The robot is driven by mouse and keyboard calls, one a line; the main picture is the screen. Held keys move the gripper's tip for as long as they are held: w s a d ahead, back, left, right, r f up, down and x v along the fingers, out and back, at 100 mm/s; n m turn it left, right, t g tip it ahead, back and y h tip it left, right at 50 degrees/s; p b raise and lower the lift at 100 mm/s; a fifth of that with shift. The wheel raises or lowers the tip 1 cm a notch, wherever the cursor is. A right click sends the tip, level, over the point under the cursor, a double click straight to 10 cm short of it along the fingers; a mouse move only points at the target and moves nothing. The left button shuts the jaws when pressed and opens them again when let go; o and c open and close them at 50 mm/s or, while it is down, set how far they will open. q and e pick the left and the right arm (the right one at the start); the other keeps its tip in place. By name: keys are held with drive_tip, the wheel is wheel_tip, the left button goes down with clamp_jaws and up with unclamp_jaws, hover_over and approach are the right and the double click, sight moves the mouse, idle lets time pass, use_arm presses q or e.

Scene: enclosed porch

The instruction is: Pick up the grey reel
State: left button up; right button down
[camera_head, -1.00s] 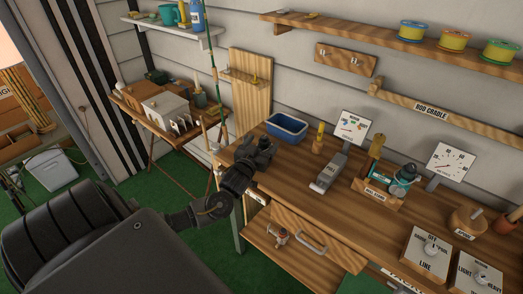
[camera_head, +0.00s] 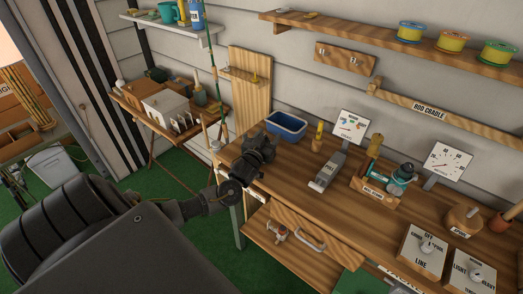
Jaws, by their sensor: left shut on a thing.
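My left gripper (camera_head: 262,147) is shut over the near left corner of the workbench, in front of the blue tub. A small dark grey thing between its fingers looks like the grey reel, but it blends with the dark fingers and its outline is mostly hidden. I cannot tell whether it touches the bench top. A different, teal reel (camera_head: 404,175) sits in a wooden stand on the bench. A small silver and red item (camera_head: 278,232) lies on the lower shelf. My right gripper is out of view.
The wooden workbench (camera_head: 330,209) holds the blue tub (camera_head: 287,126), a grey scale-like device (camera_head: 327,172), gauge cards and labelled blocks. A side shelf (camera_head: 150,122) and a green rod (camera_head: 212,75) stand left of it. Line spools line the upper shelf (camera_head: 374,39).

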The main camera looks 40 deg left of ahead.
use_arm(q)
drive_tip(key=shift+c, duration=1.4)
drive_tip(key=shift+r, duration=0.1)
drive_tip(key=shift+r+b, duration=0.25)
drive_tip(key=shift+b, duration=0.05)
wheel_tip(320, 180, up, 2)
drive_tip(key=shift+r+b, duration=0.2)
drive_tip(key=shift+b, duration=0.55)
drive_tip(key=s+r+b, duration=0.3)
drive_tip(key=s+r, duration=0.7)
drive_tip(key=s, duration=0.4)
